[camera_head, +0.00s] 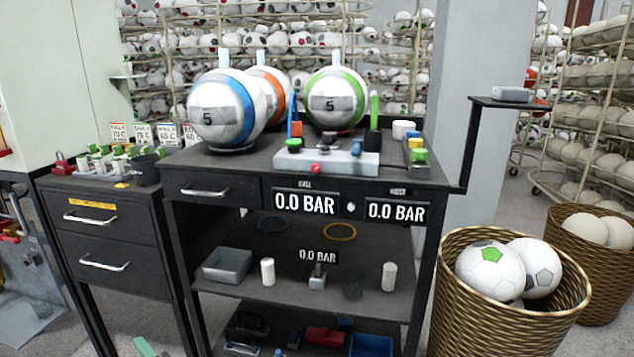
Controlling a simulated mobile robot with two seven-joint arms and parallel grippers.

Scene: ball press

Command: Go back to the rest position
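Neither of my grippers shows in the head view. Three balls marked with a 5 or partly hidden stand on the black workbench (400,175): a blue-striped ball (222,110) at left, an orange-striped ball (270,85) partly hidden behind it, and a green-striped ball (337,100) at right. A grey control block (325,160) with green and red buttons sits at the front of the bench top. Two displays on the bench front, the left display (305,202) and the right display (397,211), read 0.0 BAR.
A drawer cabinet (102,232) stands at left. A wicker basket (470,305) with white balls stands right of the bench, and another basket (606,285) is behind it. A small side shelf (505,104) juts out at right.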

